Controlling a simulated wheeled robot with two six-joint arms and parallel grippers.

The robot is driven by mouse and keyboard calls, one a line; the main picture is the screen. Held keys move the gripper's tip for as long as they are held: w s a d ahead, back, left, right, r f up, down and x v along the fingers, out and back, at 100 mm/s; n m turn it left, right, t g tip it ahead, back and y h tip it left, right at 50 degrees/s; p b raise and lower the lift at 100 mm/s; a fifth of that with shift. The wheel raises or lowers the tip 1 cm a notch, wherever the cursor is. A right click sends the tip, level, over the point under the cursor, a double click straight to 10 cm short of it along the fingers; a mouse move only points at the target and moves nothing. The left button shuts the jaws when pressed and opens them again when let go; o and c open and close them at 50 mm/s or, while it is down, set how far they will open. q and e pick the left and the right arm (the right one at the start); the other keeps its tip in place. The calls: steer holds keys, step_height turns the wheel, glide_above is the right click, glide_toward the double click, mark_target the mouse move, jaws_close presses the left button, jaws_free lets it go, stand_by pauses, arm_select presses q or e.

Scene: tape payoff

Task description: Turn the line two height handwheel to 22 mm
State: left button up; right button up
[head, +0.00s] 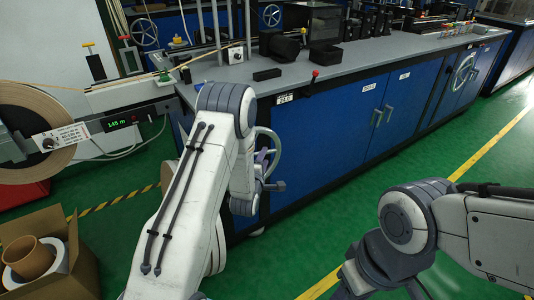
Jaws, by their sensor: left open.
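A grey handwheel (277,150) stands on the near left end of the blue bench front, partly hidden behind my left arm. A small white readout plate (285,99) sits above it under the bench edge; its digits are too small to read surely. My left gripper (268,182) is at the lower part of this wheel's rim, open, its fingers mostly hidden; I cannot tell whether it touches the rim. Another handwheel (463,72) is on the bench front farther right.
A lever with a red knob (314,75) stands at the bench edge above the wheel. At left are a tape reel (30,115), a green display (122,121) reading about 145 m and a cardboard box (85,270). Green floor (340,225) is clear before the bench.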

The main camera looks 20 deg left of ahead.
arm_select(q)
steer(key=shift+w+a+f, duration=0.15)
steer(key=shift+w+f, duration=0.05)
steer(key=shift+w, duration=1)
steer(key=shift+w+a+f, duration=0.1)
steer(key=shift+w+f, duration=0.05)
steer(key=shift+w, duration=1)
steer(key=shift+c, duration=0.3)
jaws_close()
